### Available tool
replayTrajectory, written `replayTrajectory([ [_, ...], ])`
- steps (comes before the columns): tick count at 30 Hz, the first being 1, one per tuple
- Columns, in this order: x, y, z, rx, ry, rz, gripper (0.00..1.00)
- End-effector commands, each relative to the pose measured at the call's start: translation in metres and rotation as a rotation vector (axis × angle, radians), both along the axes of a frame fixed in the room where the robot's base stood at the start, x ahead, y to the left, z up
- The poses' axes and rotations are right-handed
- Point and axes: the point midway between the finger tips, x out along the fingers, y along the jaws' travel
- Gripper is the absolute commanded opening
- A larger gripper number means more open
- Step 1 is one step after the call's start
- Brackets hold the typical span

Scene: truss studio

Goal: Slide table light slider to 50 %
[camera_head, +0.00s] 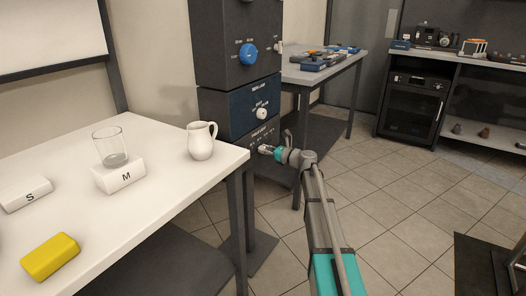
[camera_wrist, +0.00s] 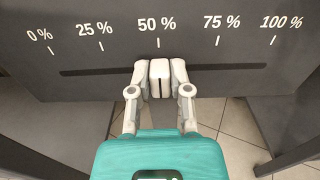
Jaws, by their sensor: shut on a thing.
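The white slider knob (camera_wrist: 160,78) sits in the dark slot of the slider panel (camera_wrist: 235,57) in the wrist view, directly below the 50 % mark. The scale runs from 0 % at left to 100 % at right. My gripper (camera_wrist: 160,82) is shut on the knob, with one finger on each side. In the head view, my gripper (camera_head: 266,150) reaches the lowest box of the dark column; the knob is too small to make out clearly there.
A white table (camera_head: 150,215) at left holds a white pitcher (camera_head: 201,141), a glass (camera_head: 110,147) on a block marked M, and a yellow block (camera_head: 50,256). A workbench (camera_head: 345,65) with tools stands behind. Tiled floor (camera_head: 390,190) at right is largely clear.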

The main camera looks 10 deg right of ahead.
Motion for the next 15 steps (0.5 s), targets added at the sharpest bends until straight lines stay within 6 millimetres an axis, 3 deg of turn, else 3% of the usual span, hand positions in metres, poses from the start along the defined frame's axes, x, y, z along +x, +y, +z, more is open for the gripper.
replayTrajectory([
  [1,-0.0002,0.0004,0.0001,0.0,0.0,0.001,0.29],
  [6,-0.0003,0.0004,0.0,0.0,0.0,0.0,0.6],
  [15,-0.0004,0.0004,0.0,0.0,0.0,0.0,0.6],
])
